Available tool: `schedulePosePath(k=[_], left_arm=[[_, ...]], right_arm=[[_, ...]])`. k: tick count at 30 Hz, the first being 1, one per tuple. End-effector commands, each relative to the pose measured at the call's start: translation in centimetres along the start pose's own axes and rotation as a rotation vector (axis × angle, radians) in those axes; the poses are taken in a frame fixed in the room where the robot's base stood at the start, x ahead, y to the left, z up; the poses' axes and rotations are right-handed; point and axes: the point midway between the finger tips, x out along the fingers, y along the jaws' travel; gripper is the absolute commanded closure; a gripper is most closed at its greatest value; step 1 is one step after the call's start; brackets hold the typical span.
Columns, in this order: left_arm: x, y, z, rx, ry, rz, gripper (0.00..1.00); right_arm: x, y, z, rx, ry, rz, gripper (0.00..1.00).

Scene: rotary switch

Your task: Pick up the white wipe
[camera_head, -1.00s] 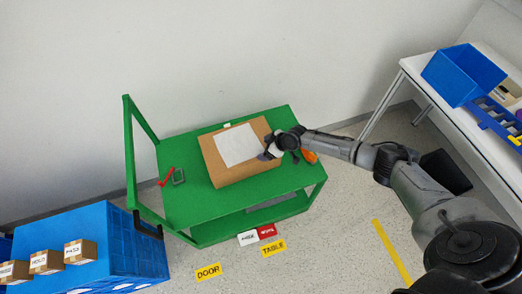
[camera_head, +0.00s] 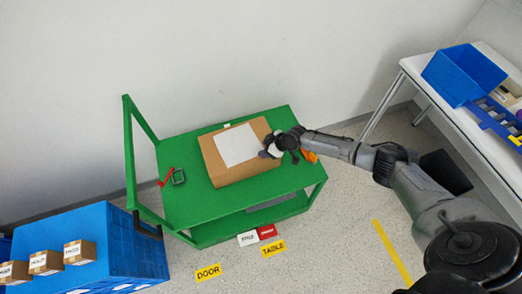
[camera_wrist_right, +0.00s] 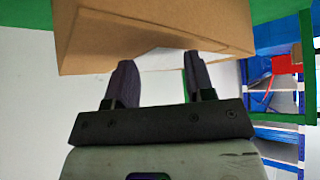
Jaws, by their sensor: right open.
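The white wipe (camera_head: 238,149) is a flat white sheet on top of a brown cardboard box (camera_head: 217,174) on the green cart. In the head view my right gripper (camera_head: 267,149) is at the right side of the box, to the right of the sheet and apart from it. In the right wrist view my right gripper (camera_wrist_right: 160,62) is open, its two fingers reaching towards the box (camera_wrist_right: 150,25). A pale area shows between the fingers; I cannot tell if it is the wipe or background. My left gripper is not in view.
The green cart (camera_head: 190,206) has a handle frame at its left. A small dark green item (camera_head: 178,177) and a red check mark (camera_head: 166,177) are left of the box. An orange item (camera_head: 309,156) lies near my right wrist. A white table (camera_head: 440,95) with a blue bin (camera_head: 462,75) stands at right.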

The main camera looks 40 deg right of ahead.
Motion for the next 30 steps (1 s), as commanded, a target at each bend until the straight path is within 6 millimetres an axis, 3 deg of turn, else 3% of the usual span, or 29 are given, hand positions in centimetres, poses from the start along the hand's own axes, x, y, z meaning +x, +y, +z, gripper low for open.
schedulePosePath(k=[23,27,30], left_arm=[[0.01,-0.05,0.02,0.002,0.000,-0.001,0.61],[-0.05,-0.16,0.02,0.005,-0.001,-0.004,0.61],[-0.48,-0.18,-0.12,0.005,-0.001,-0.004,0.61]], right_arm=[[0.02,-0.04,0.04,0.000,-0.001,-0.001,0.89],[-0.04,-0.04,-0.02,0.000,-0.001,-0.001,0.99],[-0.45,-0.02,-0.38,0.000,0.000,-0.001,1.00]])
